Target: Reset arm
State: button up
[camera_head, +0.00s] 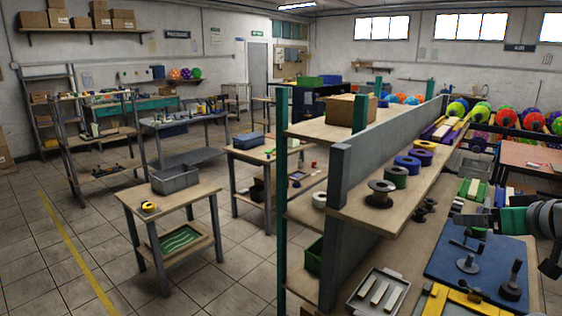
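What seems to be part of my arm (546,218) enters at the right edge, above the workbench. Grey parts that may be my gripper (476,217) reach left from it, beside a green block. They are small and partly cut off, so I cannot tell whether the fingers are open or shut, or whether anything is held.
Below lies a blue mat (455,277) with dark tools on it, near a pale tray (377,293). A shelf holds several spools, including a dark one (381,194). A small table with a grey bin (175,179) stands left. Floor at far left is clear.

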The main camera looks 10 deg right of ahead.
jog(key=s+d+f+m+g+h, duration=0.1)
jog(key=s+d+f+m+g, duration=0.15)
jog(key=f, duration=0.35)
jog(key=s+d+f+m+g+h, duration=0.1)
jog(key=s+d+f+m, duration=0.25)
jog(key=f, duration=0.25)
jog(key=s+a+f+m+g+y, duration=0.25)
jog(key=s+a+f+g, duration=0.45)
jog(key=a+f, duration=0.5)
jog(key=w+a+n, duration=0.2)
jog(key=a+n, duration=0.1)
jog(key=a, duration=0.7)
jog(key=w+a+n+t, duration=0.1)
jog(key=w+a+n, duration=0.2)
jog(key=a, duration=0.8)
jog(key=w+a+n+t, duration=0.1)
jog(key=a+n, duration=0.3)
jog(key=a, duration=0.7)
jog(key=shift+w+a+r+y, duration=0.2)
jog(key=shift+w+r+y, duration=0.15)
jog(key=shift+w, duration=0.45)
jog(key=shift+t, duration=0.25)
